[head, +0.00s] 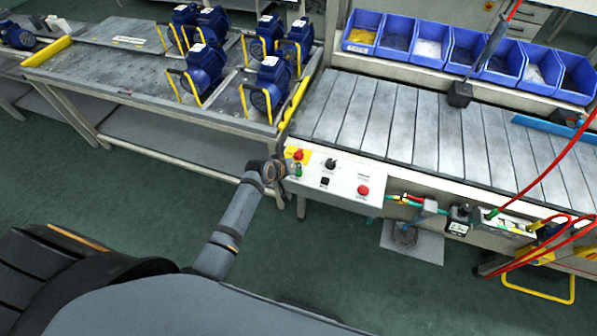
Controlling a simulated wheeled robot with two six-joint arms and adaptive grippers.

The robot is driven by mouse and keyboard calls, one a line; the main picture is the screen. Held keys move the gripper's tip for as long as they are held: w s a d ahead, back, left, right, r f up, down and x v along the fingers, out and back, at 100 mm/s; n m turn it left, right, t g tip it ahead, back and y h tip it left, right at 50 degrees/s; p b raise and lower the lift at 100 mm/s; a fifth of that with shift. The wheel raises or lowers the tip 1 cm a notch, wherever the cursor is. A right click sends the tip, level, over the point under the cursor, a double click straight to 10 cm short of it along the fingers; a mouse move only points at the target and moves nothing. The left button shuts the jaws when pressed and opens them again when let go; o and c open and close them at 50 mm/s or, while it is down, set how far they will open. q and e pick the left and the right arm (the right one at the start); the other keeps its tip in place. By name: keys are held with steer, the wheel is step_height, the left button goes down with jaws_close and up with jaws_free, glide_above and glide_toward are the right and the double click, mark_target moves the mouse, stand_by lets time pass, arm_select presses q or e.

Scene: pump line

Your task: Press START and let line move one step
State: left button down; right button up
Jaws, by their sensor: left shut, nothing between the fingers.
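A pale control box (335,178) is fixed to the front of the slatted line (400,125). It carries a green button (298,172) at its left end, a red knob on a yellow plate (298,154) behind that, black switches, and a red button (363,190) towards the right. Any button lettering is too small to read. My left gripper (287,170) is shut and empty at the box's left end, right beside the green button. I cannot tell whether it touches it. My right gripper is not in view.
Several blue pumps (207,65) with yellow handles stand on the table (110,75) at the left. Blue bins (410,38) line the back of the line. Tools and red hoses (545,170) are at the right. Green floor is open in front.

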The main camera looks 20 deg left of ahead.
arm_select(q)
steer(key=shift+f, duration=0.1)
steer(key=shift+f, duration=0.3)
steer(key=shift+f+b, duration=0.35)
steer(key=shift+f, duration=0.15)
stand_by(0.6)
steer(key=shift+r, duration=0.1)
steer(key=shift+r+p, duration=0.8)
steer(key=shift+p, duration=0.2)
